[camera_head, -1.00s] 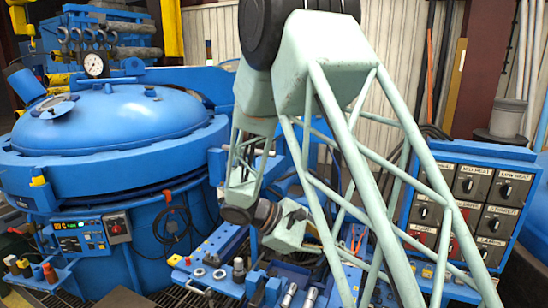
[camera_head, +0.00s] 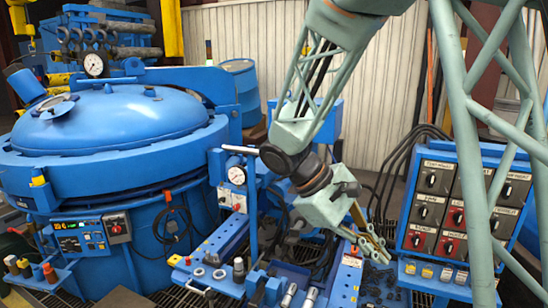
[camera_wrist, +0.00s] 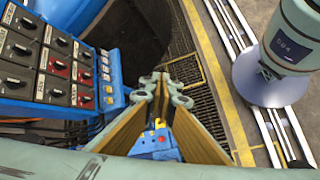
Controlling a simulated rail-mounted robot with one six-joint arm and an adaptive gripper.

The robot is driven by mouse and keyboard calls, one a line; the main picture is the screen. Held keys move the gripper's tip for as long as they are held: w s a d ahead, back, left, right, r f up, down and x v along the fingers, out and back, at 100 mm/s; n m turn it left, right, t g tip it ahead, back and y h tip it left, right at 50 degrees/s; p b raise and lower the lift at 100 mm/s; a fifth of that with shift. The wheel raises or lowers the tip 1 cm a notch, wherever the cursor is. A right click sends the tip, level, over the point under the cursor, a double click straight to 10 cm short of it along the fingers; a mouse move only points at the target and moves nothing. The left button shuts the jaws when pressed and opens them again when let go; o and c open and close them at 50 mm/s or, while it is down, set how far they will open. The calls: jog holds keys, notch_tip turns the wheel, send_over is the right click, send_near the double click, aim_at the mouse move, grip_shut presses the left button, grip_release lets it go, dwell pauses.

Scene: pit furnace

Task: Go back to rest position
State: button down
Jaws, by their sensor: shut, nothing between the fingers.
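My gripper (camera_head: 372,246) hangs from the pale green arm at centre right in the head view. It points down and to the right, left of the grey switch panel (camera_head: 462,205). In the wrist view my gripper (camera_wrist: 162,88) has its fingertips together with nothing held. The same switch panel (camera_wrist: 48,55) is at the upper left there.
A blue pit furnace (camera_head: 115,140) with a domed lid fills the left. A blue bench (camera_head: 215,245) with fittings and tools lies below my gripper. In the wrist view, floor grating (camera_wrist: 190,70) lies beyond the fingertips, and a grey-green cylinder (camera_wrist: 285,45) stands right.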

jog(key=s+a+r+m+t+y, duration=0.1)
jog(key=s+r, duration=0.3)
jog(key=s, duration=0.5)
jog(key=s+a+r+m+t+y, duration=0.1)
jog(key=s+r+m+y, duration=0.3)
jog(key=s, duration=0.5)
jog(key=s+a+r+m+t+y, duration=0.1)
jog(key=s+r+m+t+y, duration=0.1)
jog(key=s, duration=0.7)
jog(key=shift+s+a+r+m+t+y, duration=0.25)
jog(key=shift+r+m+t+y, duration=0.15)
jog(key=shift+r+t+y, duration=0.4)
jog(key=shift+r, duration=0.1)
dwell(0.6)
